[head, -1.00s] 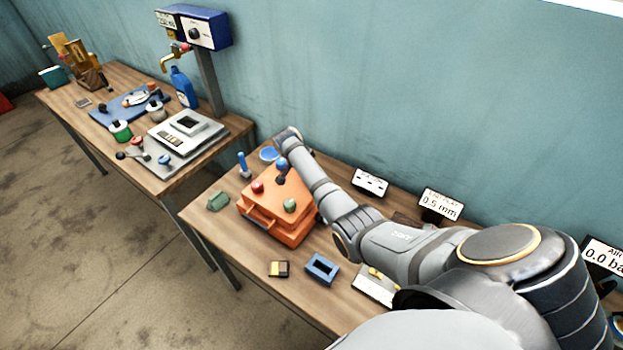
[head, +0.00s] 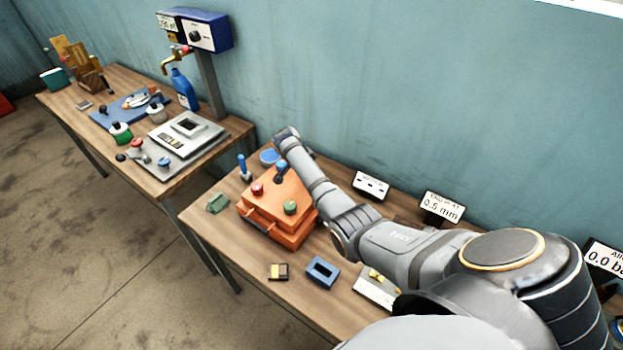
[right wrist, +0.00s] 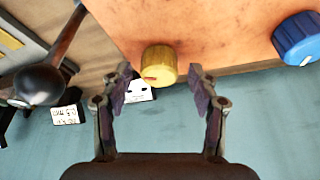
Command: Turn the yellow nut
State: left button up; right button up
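The yellow nut (right wrist: 159,65) is a ribbed round cap with a small red mark, on the side of an orange surface in the right wrist view. My right gripper (right wrist: 160,88) is open, with its two fingers to either side and slightly short of the nut. Nothing is between the fingertips. In the head view my right arm reaches over the orange box (head: 285,225); its gripper and the yellow nut are hidden there. My left gripper is in neither current view.
A blue knob (right wrist: 298,40) sits right of the nut, and a dark ball-ended lever (right wrist: 40,85) is at left. Red (head: 257,189) and green (head: 290,208) knobs top the box. A blue frame (head: 322,271) lies in front. A scale (head: 186,138) stands on the other table.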

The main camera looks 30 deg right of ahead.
jog(key=v, duration=1.2)
jog(key=shift+s, duration=0.1)
